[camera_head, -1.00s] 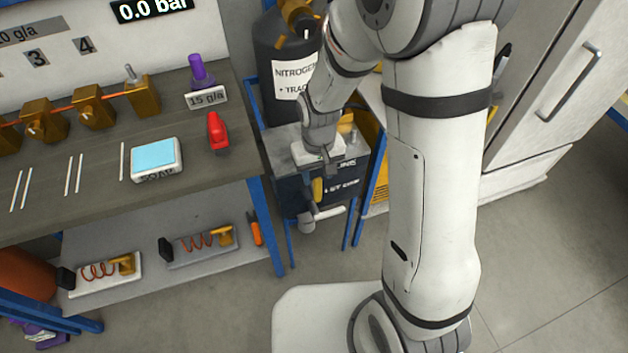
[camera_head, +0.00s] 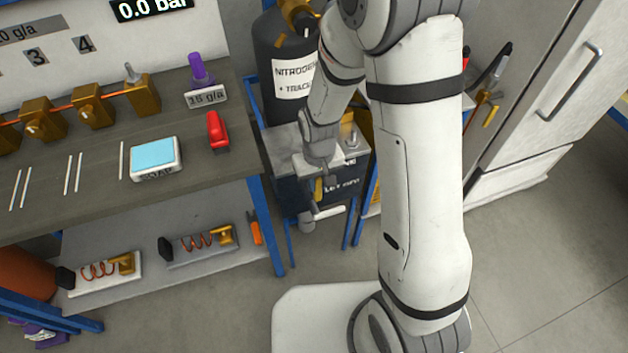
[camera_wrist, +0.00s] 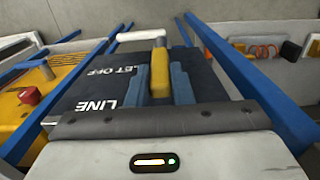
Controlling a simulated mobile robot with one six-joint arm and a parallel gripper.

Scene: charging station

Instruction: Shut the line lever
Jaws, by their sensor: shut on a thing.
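The yellow line lever (camera_wrist: 159,72) stands between the two blue fingers of my gripper (camera_wrist: 160,80) in the wrist view. The fingers are shut on it from both sides. It is fixed at a dark panel (camera_wrist: 90,88) lettered "LINE" and "LET OFF". In the head view, part of the lever (camera_head: 319,188) shows below my gripper (camera_head: 317,178), at the front of the dark box. My wrist hides much of the box and its lettering there.
A white cylinder (camera_head: 328,212) sticks out just below the lever. A nitrogen bottle (camera_head: 285,70) stands behind the box. To the left is a workbench (camera_head: 100,185) with a soap box (camera_head: 155,158) and a red tool (camera_head: 217,132). A white cabinet (camera_head: 545,90) stands to the right.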

